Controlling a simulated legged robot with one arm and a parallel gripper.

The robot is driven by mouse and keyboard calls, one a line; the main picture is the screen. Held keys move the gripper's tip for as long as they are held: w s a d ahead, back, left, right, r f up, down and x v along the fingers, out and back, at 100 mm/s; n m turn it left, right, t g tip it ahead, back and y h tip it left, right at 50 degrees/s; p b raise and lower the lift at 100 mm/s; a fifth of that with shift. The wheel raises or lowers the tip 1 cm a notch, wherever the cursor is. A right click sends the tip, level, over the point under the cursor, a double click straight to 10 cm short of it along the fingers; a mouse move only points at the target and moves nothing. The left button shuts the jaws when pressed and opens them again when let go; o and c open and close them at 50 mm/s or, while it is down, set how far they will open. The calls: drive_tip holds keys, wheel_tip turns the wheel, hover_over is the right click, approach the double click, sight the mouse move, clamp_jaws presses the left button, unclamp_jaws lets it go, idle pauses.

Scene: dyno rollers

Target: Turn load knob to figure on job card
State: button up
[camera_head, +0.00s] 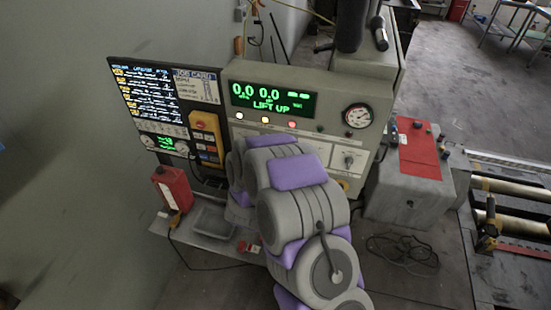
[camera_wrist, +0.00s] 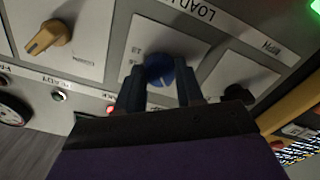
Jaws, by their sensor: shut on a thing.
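The load knob is a blue round knob (camera_wrist: 160,70) on a pale dial plate (camera_wrist: 142,38), under a strip lettered "LOAD" in the wrist view. My gripper (camera_wrist: 160,88) is shut on the blue knob, one dark finger on each side. The knob's pointer and most of its scale figures are hidden or too small to read. In the head view my arm hides the knob. The job card (camera_head: 196,86) is a white sheet on the dark board at the left; its figures are too small to read. The console display (camera_head: 268,99) reads 0.0, 0.0 and "LIFT UP".
A tan knob (camera_wrist: 48,37) and a black knob (camera_wrist: 238,92) flank the blue one. A round gauge (camera_head: 358,115) is at the console's right. A red box (camera_head: 173,187) and a grey tray (camera_head: 211,222) sit on the shelf below. A cable lies on the floor at right.

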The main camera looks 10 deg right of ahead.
drive_tip(key=m+b, duration=0.2)
drive_tip(key=m, duration=0.1)
drive_tip(key=f+m+b, duration=0.1)
drive_tip(key=m+b, duration=0.2)
drive_tip(key=shift+s, duration=0.1)
drive_tip(key=m+b, duration=0.4)
drive_tip(key=m, duration=0.1)
drive_tip(key=shift+r+m+b, duration=0.1)
drive_tip(key=shift+m+b, duration=0.2)
drive_tip(key=shift+m, duration=0.1)
drive_tip(key=m+b, duration=0.9)
drive_tip(key=m, duration=0.3)
drive_tip(key=shift+r+b, duration=0.1)
drive_tip(key=shift+b, duration=0.25)
drive_tip(key=o, duration=1)
drive_tip(key=shift+r, duration=0.1)
